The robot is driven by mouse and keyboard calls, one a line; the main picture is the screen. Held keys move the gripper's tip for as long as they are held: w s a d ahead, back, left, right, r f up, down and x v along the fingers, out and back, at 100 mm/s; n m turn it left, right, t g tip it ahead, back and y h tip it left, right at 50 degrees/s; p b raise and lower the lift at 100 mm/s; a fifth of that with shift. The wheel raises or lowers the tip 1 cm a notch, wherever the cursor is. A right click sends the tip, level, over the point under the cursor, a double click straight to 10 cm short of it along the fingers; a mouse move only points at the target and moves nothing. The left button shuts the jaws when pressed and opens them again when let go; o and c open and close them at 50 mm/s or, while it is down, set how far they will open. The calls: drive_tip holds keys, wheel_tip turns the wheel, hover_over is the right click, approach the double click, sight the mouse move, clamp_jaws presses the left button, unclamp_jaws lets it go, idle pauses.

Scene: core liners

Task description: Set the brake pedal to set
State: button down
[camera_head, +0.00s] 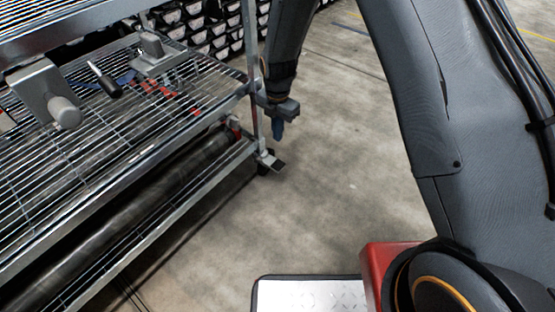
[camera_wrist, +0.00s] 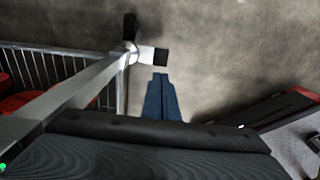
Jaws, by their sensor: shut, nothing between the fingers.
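The brake pedal (camera_head: 279,166) is a small dark-tipped plate on the caster at the near corner of the wire rack, close to the floor. In the wrist view the pedal's black end (camera_wrist: 161,57) sticks out to the right from a pale bracket. My gripper (camera_head: 278,136) points down with blue fingers, a little above the pedal in the head view. In the wrist view my gripper (camera_wrist: 160,78) is shut and empty, its tips just below the pedal in the picture. I see no contact. The pedal's exact tilt is too small to tell.
The wire rack (camera_head: 215,125) fills the left, with its corner post (camera_head: 252,60) beside my gripper. Metal clamps and a black-handled tool (camera_head: 105,80) lie on its upper shelf. Shelves of boxed items (camera_head: 215,30) stand behind. The concrete floor (camera_head: 330,140) right of the rack is clear.

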sight(281, 167)
drive_tip(key=shift+f, duration=0.1)
wheel_tip(281, 167, down, 14)
drive_tip(key=b, duration=0.5)
drive_tip(key=shift+b, duration=0.4)
drive_tip(key=shift+s+d+f+p, duration=0.25)
drive_tip(key=shift+d+f+p, duration=0.05)
drive_tip(key=shift+p, duration=0.35)
drive_tip(key=shift+s+d+f+p, duration=0.1)
drive_tip(key=shift+f+p, duration=0.2)
drive_tip(key=shift+f, duration=0.05)
drive_tip(key=shift+s+d+f+p, duration=0.15)
drive_tip(key=shift+f+p, duration=0.1)
drive_tip(key=shift+f, duration=0.2)
drive_tip(key=shift+d+f+p, duration=0.1)
drive_tip(key=shift+f+p, duration=0.15)
drive_tip(key=shift+f, duration=0.2)
drive_tip(key=shift+f, duration=0.1)
drive_tip(key=shift+s, duration=0.1)
drive_tip(key=s+d+r+p, duration=0.2)
drive_tip(key=r+p, duration=0.1)
drive_tip(key=r, duration=0.3)
drive_tip(key=s+d+r+p, duration=0.1)
drive_tip(key=d+r+p, duration=0.2)
drive_tip(key=r, duration=0.3)
drive_tip(key=shift+s+r+p, duration=0.35)
drive_tip(key=shift+s+p, duration=0.05)
drive_tip(key=shift+d, duration=0.1)
